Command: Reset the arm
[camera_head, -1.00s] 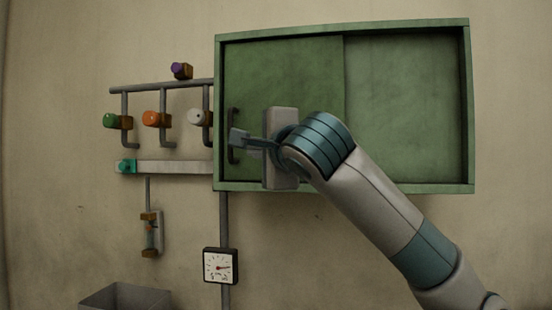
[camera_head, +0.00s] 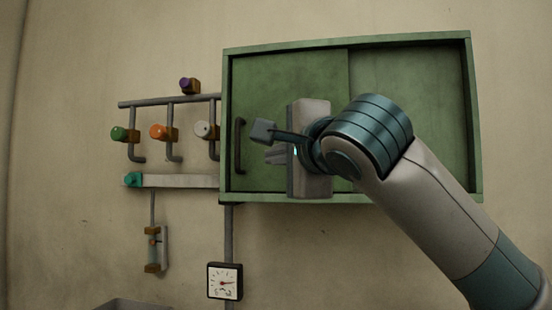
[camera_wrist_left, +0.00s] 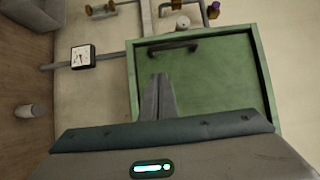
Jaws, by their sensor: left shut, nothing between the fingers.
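My left gripper (camera_head: 268,145) is in front of the left sliding door of a green wall cabinet (camera_head: 350,40). Its fingers point left, and in the left wrist view they show together and empty (camera_wrist_left: 157,97). The dark door handle (camera_head: 240,146) is just left of the fingertips, with a visible gap in the head view. The handle also shows beyond the fingers in the left wrist view (camera_wrist_left: 175,46). My left arm crosses the lower right of the head view and covers part of the cabinet. My right gripper is not in view.
Left of the cabinet are pipes with green (camera_head: 118,134), orange (camera_head: 158,132), white (camera_head: 202,130) and purple (camera_head: 187,85) knobs. A teal knob (camera_head: 132,180) sits on a grey bar. A square gauge (camera_head: 225,281) hangs below. A grey bin (camera_head: 135,304) is at the bottom edge.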

